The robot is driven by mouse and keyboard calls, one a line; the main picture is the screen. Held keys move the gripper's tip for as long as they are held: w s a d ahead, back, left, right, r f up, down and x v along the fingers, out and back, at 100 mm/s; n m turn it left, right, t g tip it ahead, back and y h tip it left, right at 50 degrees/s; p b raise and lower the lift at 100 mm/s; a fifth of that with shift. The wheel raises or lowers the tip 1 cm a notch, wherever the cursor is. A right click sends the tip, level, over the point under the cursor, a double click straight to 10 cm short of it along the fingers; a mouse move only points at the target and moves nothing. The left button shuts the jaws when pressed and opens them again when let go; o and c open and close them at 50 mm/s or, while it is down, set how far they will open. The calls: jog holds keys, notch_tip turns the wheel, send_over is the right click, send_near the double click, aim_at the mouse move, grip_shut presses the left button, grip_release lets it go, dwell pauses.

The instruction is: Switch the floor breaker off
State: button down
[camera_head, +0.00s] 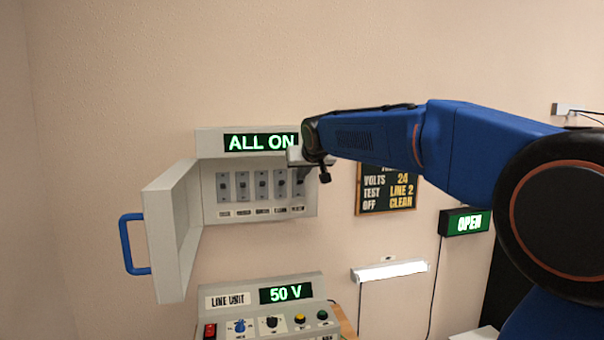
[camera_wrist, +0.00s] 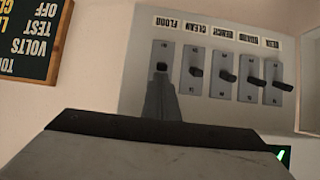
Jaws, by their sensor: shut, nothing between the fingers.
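The breaker box (camera_head: 208,200) is on the wall with its door swung open to the left. Its display (camera_head: 260,142) reads "ALL ON". Inside is a row of grey breakers with dark toggles. The floor breaker (camera_head: 298,188) is the rightmost in the head view. In the wrist view, which is upside down, it is leftmost (camera_wrist: 161,54), beside its "FLOOR" label (camera_wrist: 168,22). My gripper (camera_head: 303,177) is shut and empty. In the wrist view its fingertips (camera_wrist: 160,87) are right at the floor breaker's toggle (camera_wrist: 162,67); I cannot tell whether they touch it.
The clean breaker (camera_wrist: 194,68) sits close beside the floor breaker. The blue-handled door (camera_head: 170,235) stands out at the left. Below is a line unit (camera_head: 230,301) showing "50 V".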

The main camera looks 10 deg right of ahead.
jog(key=shift+s+f, duration=0.1)
jog(key=shift+s+f+t, duration=0.3)
jog(key=shift+f+t, duration=0.1)
jog(key=shift+f, duration=0.1)
jog(key=shift+s+f+t, duration=0.25)
jog(key=shift+f+t, duration=0.15)
jog(key=shift+f, duration=0.05)
jog(key=shift+r, duration=0.15)
jog(key=shift+r, duration=0.65)
